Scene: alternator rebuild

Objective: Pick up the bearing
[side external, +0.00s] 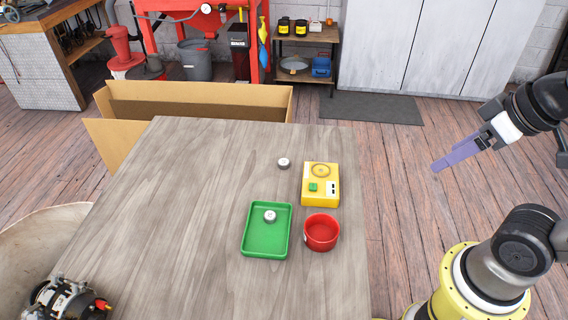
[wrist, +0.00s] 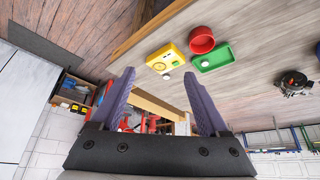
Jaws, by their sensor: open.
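Two small silver round parts that look like bearings are in the side view. One part (side external: 284,163) lies on the bare table behind the green tray, left of the yellow box. The other part (side external: 270,216) lies inside the green tray (side external: 247,249). In the wrist view the loose part (wrist: 166,77) shows beside the yellow box, and the tray part (wrist: 204,63) shows in the tray. My gripper (side external: 435,168) is raised off the table's right side, away from both parts. In the wrist view its purple fingers (wrist: 160,77) are spread, with nothing between them.
The yellow box (side external: 320,185) and a red bowl (side external: 321,232) stand near the table's right edge, the bowl beside the tray. An alternator-like machine (side external: 68,300) is at the front left. A cardboard box (side external: 200,104) is behind the table (side external: 180,200). The table's left and middle are clear.

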